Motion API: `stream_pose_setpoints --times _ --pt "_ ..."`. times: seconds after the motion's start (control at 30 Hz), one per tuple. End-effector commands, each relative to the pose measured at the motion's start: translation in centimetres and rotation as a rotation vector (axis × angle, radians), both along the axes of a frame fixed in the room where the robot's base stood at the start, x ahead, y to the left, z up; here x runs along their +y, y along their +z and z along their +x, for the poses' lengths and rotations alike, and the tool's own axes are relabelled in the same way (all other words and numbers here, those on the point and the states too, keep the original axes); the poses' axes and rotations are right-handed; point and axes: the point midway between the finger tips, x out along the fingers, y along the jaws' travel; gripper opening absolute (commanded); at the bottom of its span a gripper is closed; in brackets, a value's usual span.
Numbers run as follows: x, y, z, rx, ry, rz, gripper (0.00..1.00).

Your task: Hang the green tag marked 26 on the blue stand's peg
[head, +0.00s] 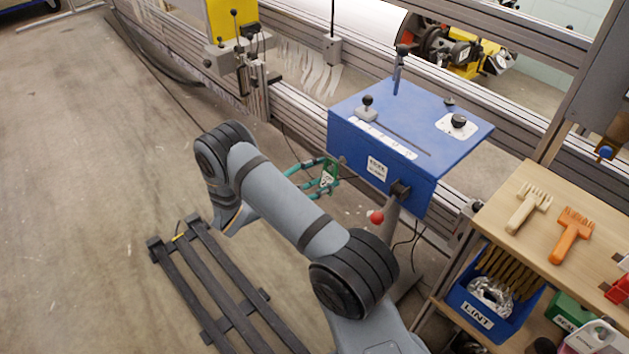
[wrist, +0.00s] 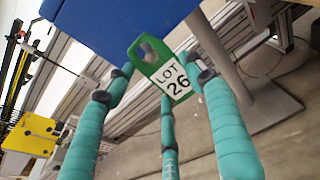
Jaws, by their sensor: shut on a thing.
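My gripper (head: 322,168) has teal fingers and is shut on the green tag (head: 328,180), just left of the blue stand's box. The tag's hole end points up and away from the fingers, toward the blue box. The blue stand (head: 345,128) is a blue box with knobs and a slider on its sloped top. An upright dark post (head: 398,75) rises from its back edge; I cannot tell whether this is the peg.
A red-balled lever (head: 377,217) stands out at the box's front, close to my arm. Metal rails run behind. A dark slatted rack (head: 205,280) lies on the open floor at left.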

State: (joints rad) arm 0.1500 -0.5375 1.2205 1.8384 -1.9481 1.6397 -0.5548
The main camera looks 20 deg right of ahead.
Motion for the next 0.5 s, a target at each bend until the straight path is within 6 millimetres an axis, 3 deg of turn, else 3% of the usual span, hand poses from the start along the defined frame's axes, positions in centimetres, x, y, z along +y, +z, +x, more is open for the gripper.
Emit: stream_pose_setpoints --times 0.5 --pt "-2.4 -1.0 0.7 -0.001 -0.001 0.000 0.36"
